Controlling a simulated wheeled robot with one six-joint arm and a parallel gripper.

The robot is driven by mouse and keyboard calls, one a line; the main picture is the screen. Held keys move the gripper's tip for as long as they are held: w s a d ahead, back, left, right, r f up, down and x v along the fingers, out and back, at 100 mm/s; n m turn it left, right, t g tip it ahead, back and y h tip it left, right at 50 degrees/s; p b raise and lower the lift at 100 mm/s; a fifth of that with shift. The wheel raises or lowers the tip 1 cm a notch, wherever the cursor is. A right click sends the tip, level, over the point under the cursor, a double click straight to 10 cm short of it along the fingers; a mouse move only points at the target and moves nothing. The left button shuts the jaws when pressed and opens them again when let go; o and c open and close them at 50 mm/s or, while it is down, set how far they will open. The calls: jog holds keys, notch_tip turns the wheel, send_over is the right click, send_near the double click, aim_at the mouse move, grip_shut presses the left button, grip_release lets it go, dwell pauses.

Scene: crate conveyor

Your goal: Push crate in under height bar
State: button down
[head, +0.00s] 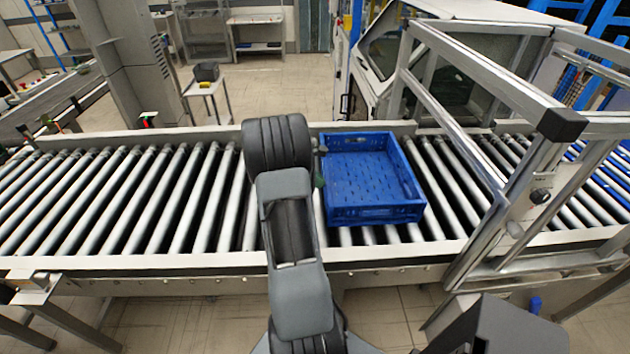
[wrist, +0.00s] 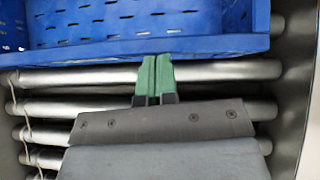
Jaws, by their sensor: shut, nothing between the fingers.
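A blue crate (head: 372,213), open at the top and empty as far as I see, sits on the conveyor rollers left of the metal frame. The height bar (head: 480,68) is part of that frame and spans the conveyor to the crate's right. My gripper (head: 318,172) is at the crate's left side, mostly hidden by my arm in the head view. In the wrist view the green fingertips of my gripper (wrist: 153,75) are shut together, empty, right at the crate wall (wrist: 110,50). I cannot tell for sure whether they touch it.
The roller conveyor (head: 130,195) runs left to right, with free rollers left of the crate and a short clear stretch between crate and frame. Side rails (head: 170,262) edge it. A glazed machine housing (head: 395,50) stands behind, and a small table (head: 205,88) at the back left.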

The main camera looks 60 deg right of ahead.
jog(key=s+d, duration=1.2)
jog(key=s, duration=0.2)
jog(key=shift+s+d, duration=0.25)
jog(key=shift+d, duration=0.05)
